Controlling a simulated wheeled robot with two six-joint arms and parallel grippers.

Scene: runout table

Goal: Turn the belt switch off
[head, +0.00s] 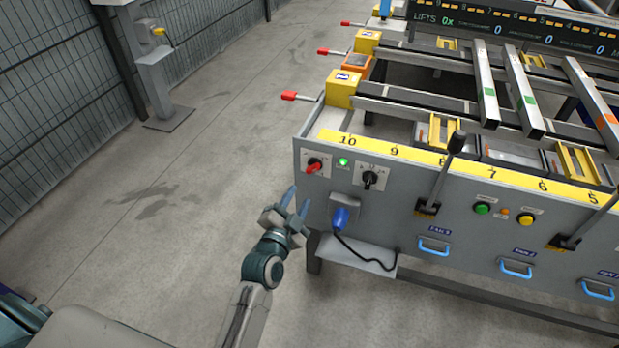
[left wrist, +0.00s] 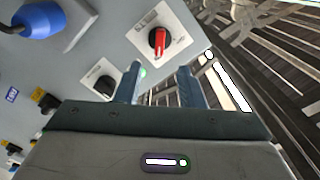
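A red rotary switch (head: 314,165) on a white plate sits at the left end of the table's grey front panel. It also shows in the left wrist view (left wrist: 158,42), just beyond the fingertips. A black rotary switch (head: 371,178) is to its right; it shows too in the left wrist view (left wrist: 105,85). A green lamp (head: 343,162) glows between them. The labels are too small to read, so I cannot tell which switch is the belt's. My left gripper (head: 297,202) is open and empty, just below the red switch and apart from it. My right gripper is out of view.
A blue plug (head: 341,218) with a black cable sticks out below the black switch, above a small shelf (head: 358,254). A black lever (head: 438,176) stands further right.

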